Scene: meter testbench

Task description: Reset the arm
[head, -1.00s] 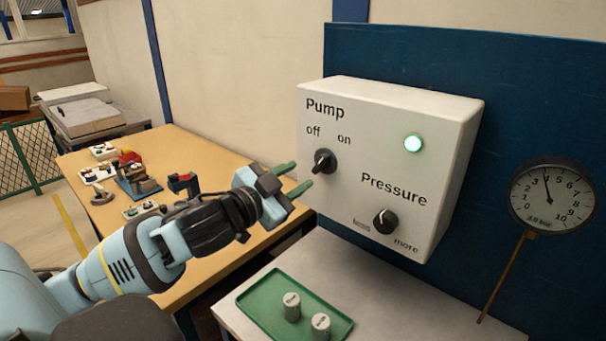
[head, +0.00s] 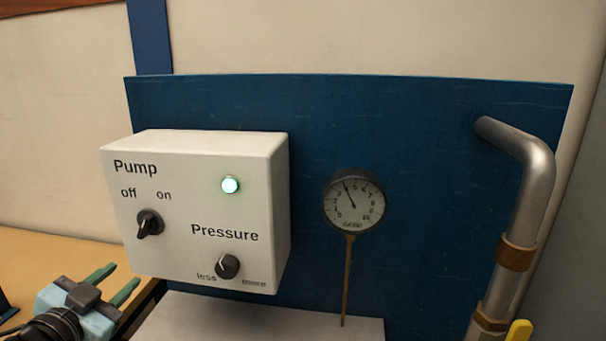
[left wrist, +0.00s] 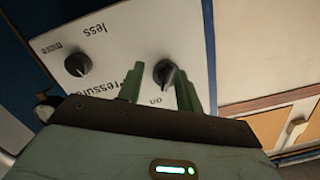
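My left gripper (head: 112,284) is at the lower left of the head view, below and left of the white pump control box (head: 190,255). Its two green fingers are apart with nothing between them. In the left wrist view the open fingers (left wrist: 158,88) point toward the pump knob (left wrist: 165,72), which appears between them in the picture, with the pressure knob (left wrist: 78,64) to the left. In the head view the pump knob (head: 150,223) and pressure knob (head: 227,266) stand clear of the gripper. The green lamp (head: 230,185) is lit. My right gripper is not in view.
A round gauge (head: 354,200) on a thin stem is fixed before the blue panel (head: 420,130), needle near 4. A metal pipe (head: 535,190) with brass fittings stands at the right, a yellow handle (head: 519,331) below. A pale bench top (head: 250,322) lies under the box.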

